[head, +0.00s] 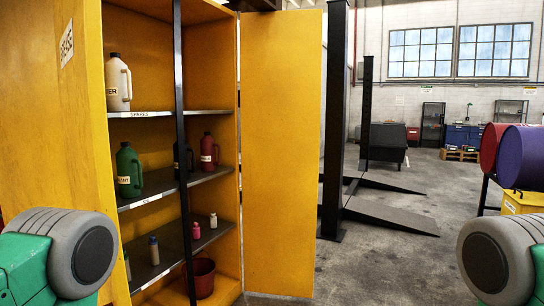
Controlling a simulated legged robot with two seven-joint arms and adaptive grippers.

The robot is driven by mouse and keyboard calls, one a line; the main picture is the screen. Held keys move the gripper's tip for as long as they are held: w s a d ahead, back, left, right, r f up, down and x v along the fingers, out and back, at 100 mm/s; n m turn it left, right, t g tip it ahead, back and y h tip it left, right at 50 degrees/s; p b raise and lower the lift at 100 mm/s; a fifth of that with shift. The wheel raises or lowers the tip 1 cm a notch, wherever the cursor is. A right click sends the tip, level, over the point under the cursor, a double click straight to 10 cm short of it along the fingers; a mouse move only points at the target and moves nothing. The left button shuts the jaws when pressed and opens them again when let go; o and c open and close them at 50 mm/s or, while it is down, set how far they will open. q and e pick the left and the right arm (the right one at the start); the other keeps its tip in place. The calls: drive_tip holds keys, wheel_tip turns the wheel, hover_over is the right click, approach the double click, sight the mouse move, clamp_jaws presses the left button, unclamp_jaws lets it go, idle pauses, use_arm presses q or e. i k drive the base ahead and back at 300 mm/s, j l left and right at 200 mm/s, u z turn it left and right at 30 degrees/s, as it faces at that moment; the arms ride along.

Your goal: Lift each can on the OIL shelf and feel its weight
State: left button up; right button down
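An open yellow cabinet (155,45) stands at the left with several dark shelves. The upper shelf (160,113) holds a cream jug (119,88); its edge label seems to read SPARES. The middle shelf (165,186) holds a green jug (127,172), a red jug (207,155) and a dark jug partly hidden by a black post. The lower shelf (175,250) holds small bottles, including a pink one (196,231) and a blue-capped one (154,252). The lower edge labels are too small to read, so I cannot tell which is OIL. Neither gripper shows; only my arm links do.
A black vertical post (181,130) crosses the cabinet front. The yellow door (280,150) stands open at right. A red bucket (204,277) sits at the cabinet bottom. A black lift post with ramps (390,213) and purple and red drums (522,157) stand farther right. Bare floor lies between.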

sight(209, 144)
drive_tip(key=i+l+z, duration=0.4)
drive_tip(key=i, duration=0.2)
drive_tip(key=i+z, duration=0.45)
drive_tip(key=i, duration=0.15)
